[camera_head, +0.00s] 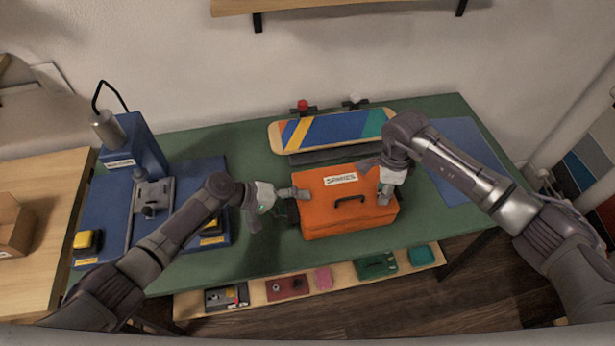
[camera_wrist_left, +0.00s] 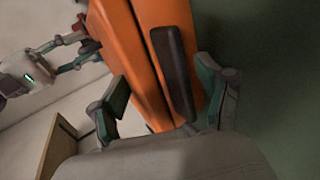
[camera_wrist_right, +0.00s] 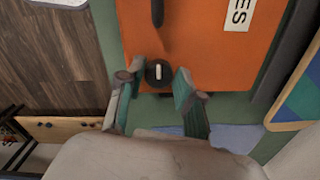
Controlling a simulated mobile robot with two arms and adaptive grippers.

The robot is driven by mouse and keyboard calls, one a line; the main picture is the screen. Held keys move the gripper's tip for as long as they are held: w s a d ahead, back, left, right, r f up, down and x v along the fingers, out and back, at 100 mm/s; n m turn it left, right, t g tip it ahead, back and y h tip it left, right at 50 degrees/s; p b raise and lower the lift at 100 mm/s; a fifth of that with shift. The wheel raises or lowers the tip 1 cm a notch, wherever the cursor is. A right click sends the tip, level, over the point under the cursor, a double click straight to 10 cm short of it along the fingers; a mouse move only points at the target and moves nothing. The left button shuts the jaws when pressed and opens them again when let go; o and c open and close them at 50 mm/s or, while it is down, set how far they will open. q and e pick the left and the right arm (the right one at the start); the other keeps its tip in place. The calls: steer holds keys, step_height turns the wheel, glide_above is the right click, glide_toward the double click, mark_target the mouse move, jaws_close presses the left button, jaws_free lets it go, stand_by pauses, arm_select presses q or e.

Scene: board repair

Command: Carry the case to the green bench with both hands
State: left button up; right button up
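The orange case (camera_head: 335,215), with a white label and a black top handle (camera_head: 350,200), rests on the green bench (camera_head: 270,262) near its front edge. My left gripper (camera_head: 275,208) is open at the case's left end. In the left wrist view its spread fingers (camera_wrist_left: 163,98) face the dark grip (camera_wrist_left: 172,70) on the orange case end. My right gripper (camera_head: 376,180) is open over the case's right end. In the right wrist view a round black knob with a white mark (camera_wrist_right: 158,72) shows between its fingers (camera_wrist_right: 155,95). I cannot tell whether either gripper touches the case.
A striped skateboard deck (camera_head: 335,130) lies behind the case. A blue machine (camera_head: 140,150) stands at the left of the bench, and a blue mat (camera_head: 465,145) lies at the right. A low wooden shelf (camera_head: 190,302) with small parts is under the front edge.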

arm_select(q)
steer(key=shift+o, duration=1.1)
steer(key=shift+s, duration=0.1)
arm_select(e)
steer(key=shift+o, duration=1.2)
steer(key=shift+r, duration=0.1)
arm_select(q)
steer(key=shift+r, duration=0.15)
arm_select(e)
steer(key=shift+s, duration=0.1)
arm_select(q)
steer(key=shift+r, duration=0.1)
arm_select(e)
steer(key=shift+r, duration=0.25)
arm_select(q)
steer(key=v, duration=1.1)
steer(key=shift+a, duration=0.4)
arm_select(e)
step_height(320, 180, up, 11)
steer(key=shift+r, duration=0.15)
arm_select(q)
steer(key=shift+r, duration=0.15)
arm_select(e)
steer(key=shift+a, duration=0.1)
